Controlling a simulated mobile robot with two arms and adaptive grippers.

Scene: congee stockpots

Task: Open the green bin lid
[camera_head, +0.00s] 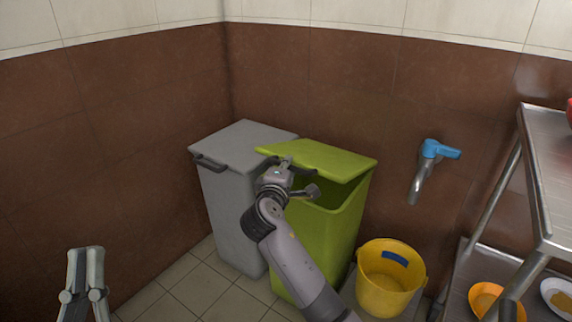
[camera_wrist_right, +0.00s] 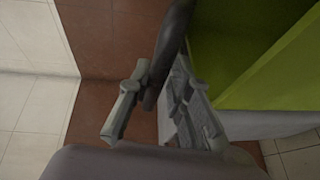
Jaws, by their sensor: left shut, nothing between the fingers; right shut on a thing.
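The green bin (camera_head: 335,235) stands in the corner, and its green lid (camera_head: 320,158) is tilted up a little. A dark gap shows between the lid's front edge and the bin's rim. My right gripper (camera_head: 284,166) is at the lid's front edge, partly hidden by its own wrist. In the right wrist view its fingers (camera_wrist_right: 160,88) are shut on a dark bar, the lid handle (camera_wrist_right: 170,45). The green bin also shows there (camera_wrist_right: 250,50). My left gripper (camera_head: 86,254) is shut and empty at the lower left, well away from the bin.
A grey bin (camera_head: 228,215) with a closed lid and dark handle stands close on the left of the green bin. A yellow bucket (camera_head: 390,285) is on the floor at right, below a blue-handled tap (camera_head: 430,160). A metal shelf (camera_head: 545,185) stands far right.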

